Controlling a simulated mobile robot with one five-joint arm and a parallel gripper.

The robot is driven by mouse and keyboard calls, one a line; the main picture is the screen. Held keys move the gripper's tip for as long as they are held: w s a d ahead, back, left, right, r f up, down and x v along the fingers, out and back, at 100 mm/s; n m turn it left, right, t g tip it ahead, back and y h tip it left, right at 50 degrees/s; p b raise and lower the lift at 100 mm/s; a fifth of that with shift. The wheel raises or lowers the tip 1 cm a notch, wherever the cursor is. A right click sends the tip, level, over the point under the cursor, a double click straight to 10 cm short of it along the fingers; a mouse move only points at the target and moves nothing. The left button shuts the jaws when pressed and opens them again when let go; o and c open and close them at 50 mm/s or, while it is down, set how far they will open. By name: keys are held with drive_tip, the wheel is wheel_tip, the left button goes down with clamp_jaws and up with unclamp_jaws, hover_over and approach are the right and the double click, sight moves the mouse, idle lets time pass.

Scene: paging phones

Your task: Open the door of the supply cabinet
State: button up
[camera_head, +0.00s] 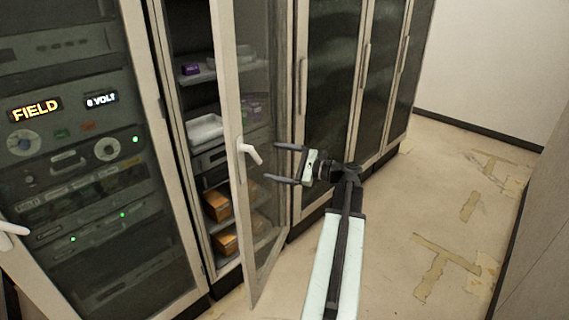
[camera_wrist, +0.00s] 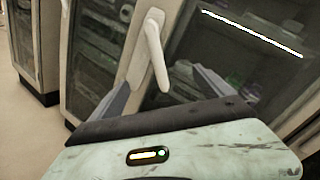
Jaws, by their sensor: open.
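The supply cabinet's glass door (camera_head: 230,90) stands ajar in the head view, swung out toward me, with shelves showing behind it. Its white lever handle (camera_head: 250,152) is on the door's left frame. In the wrist view the handle (camera_wrist: 154,50) is upright in the picture, between and beyond my fingers. My gripper (camera_head: 284,164) is open, its two fingers pointing left at the handle from the right side of the door. In the wrist view my gripper (camera_wrist: 165,88) has no thing clasped. I cannot tell if a finger touches the handle.
A rack cabinet with lit panels (camera_head: 70,130) stands at the left. Orange boxes (camera_head: 217,205) and a white tray (camera_head: 205,128) sit on the supply cabinet's shelves. More closed dark glass cabinets (camera_head: 330,70) line the wall to the right. The stained floor (camera_head: 430,200) at the right is clear.

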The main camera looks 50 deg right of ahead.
sight(259, 158)
drive_tip(key=shift+x, duration=3.6)
clamp_jaws()
drive_tip(key=shift+s+d+n+g+y, duration=0.15)
drive_tip(key=shift+s+d+n+y, duration=0.2)
drive_tip(key=shift+s, duration=0.5)
drive_tip(key=shift+s+d+n+g+y, duration=0.1)
drive_tip(key=shift+s+d+g+y, duration=0.15)
drive_tip(key=shift+s+d, duration=0.45)
drive_tip(key=shift+s+d+n+g+y, duration=0.1)
drive_tip(key=shift+s+d+n+y, duration=0.25)
drive_tip(key=shift+s, duration=0.6)
